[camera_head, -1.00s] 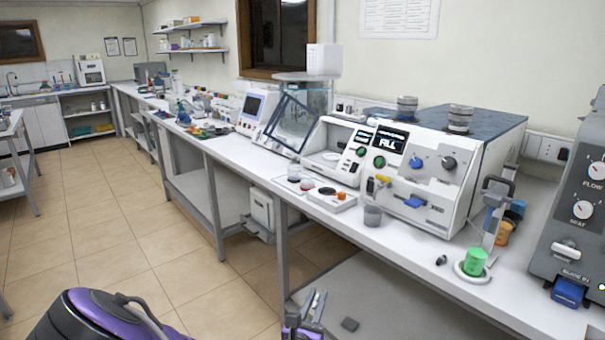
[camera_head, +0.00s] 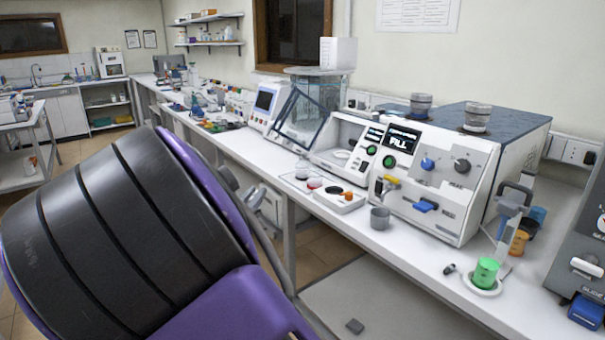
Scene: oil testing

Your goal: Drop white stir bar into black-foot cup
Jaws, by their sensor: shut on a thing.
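My gripper is out of view; only my black and purple arm shows, large at the lower left. I cannot make out a white stir bar. A small grey cup (camera_head: 380,218) stands upright on the bench in front of the white machine. Two grey cups, one at the left (camera_head: 421,106) and one at the right (camera_head: 476,118), stand on top of the machine. I cannot tell which cup has a black foot. A white tray (camera_head: 352,205) with small dark and orange pieces lies left of the bench cup.
The white machine (camera_head: 420,195) with a "FILL" display stands behind the bench cup. A green cup (camera_head: 485,272) sits on a round white base, with a small dark piece (camera_head: 449,269) beside it. A grey machine (camera_head: 588,250) stands at the far right. Bare bench (camera_head: 415,248) lies between.

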